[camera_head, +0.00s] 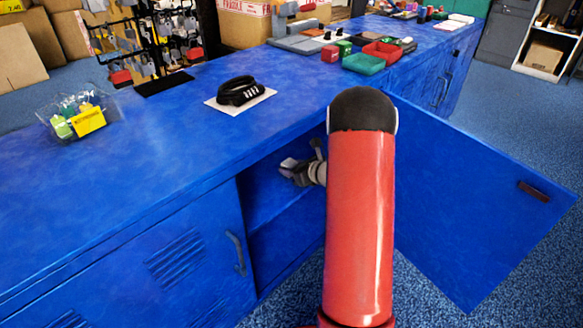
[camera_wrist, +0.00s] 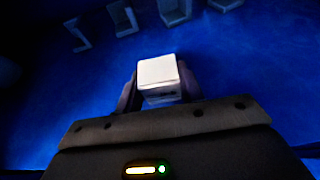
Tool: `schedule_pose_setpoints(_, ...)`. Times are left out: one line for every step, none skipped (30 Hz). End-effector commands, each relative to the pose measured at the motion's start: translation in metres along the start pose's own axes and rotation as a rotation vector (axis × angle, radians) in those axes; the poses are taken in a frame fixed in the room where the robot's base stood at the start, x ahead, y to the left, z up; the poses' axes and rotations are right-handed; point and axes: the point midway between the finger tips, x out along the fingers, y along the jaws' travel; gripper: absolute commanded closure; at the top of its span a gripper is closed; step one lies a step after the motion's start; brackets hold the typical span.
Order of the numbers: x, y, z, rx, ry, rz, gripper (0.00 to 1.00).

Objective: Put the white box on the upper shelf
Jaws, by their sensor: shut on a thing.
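The white box (camera_wrist: 158,72) is between the two fingers of my gripper (camera_wrist: 160,88) in the wrist view, and the gripper is shut on it. In the head view my gripper (camera_head: 296,168) is inside the open cabinet, below the blue counter top, partly hidden by my red arm. The blue upper shelf (camera_head: 266,196) shows through the cabinet opening. I cannot tell whether the box touches the shelf.
Several pale angular objects (camera_wrist: 123,18) stand on the blue surface ahead in the wrist view. The cabinet door (camera_head: 465,205) is open at right. A closed door (camera_head: 170,275) is at left.

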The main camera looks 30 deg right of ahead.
Motion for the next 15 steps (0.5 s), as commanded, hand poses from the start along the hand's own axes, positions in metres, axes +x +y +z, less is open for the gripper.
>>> schedule_pose_setpoints(0.0010,0.0000,0.0006,-0.001,-0.002,0.000,0.89)
schedule_pose_setpoints(0.0009,-0.0001,0.0008,-0.001,-0.002,0.000,0.89)
schedule_pose_setpoints(0.0006,-0.0002,0.0011,-0.001,-0.002,-0.001,0.89)
schedule_pose_setpoints(0.0006,-0.0001,0.0011,-0.001,-0.002,-0.001,0.89)
schedule_pose_setpoints(0.0006,-0.0001,0.0010,-0.001,-0.002,0.000,0.89)
schedule_pose_setpoints(0.0006,-0.0001,0.0009,-0.001,-0.002,0.000,0.89)
schedule_pose_setpoints(0.0008,-0.0001,0.0004,-0.001,-0.002,0.000,0.89)
schedule_pose_setpoints(0.0011,-0.0001,-0.0004,-0.001,-0.002,0.000,0.89)
schedule_pose_setpoints(0.0017,-0.0001,-0.0019,-0.001,-0.002,0.000,0.89)
schedule_pose_setpoints(0.0021,-0.0001,-0.0028,-0.002,-0.002,0.000,0.89)
schedule_pose_setpoints(0.0024,-0.0001,-0.0035,-0.002,-0.002,0.000,0.89)
schedule_pose_setpoints(0.0018,-0.0001,-0.0023,-0.001,-0.002,0.000,0.58)
schedule_pose_setpoints(0.0017,-0.0001,-0.0020,-0.001,-0.002,0.000,0.54)
schedule_pose_setpoints(0.0017,-0.0001,-0.0020,-0.001,-0.002,0.000,0.51)
schedule_pose_setpoints(0.0017,0.0000,-0.0020,-0.001,-0.001,0.000,0.45)
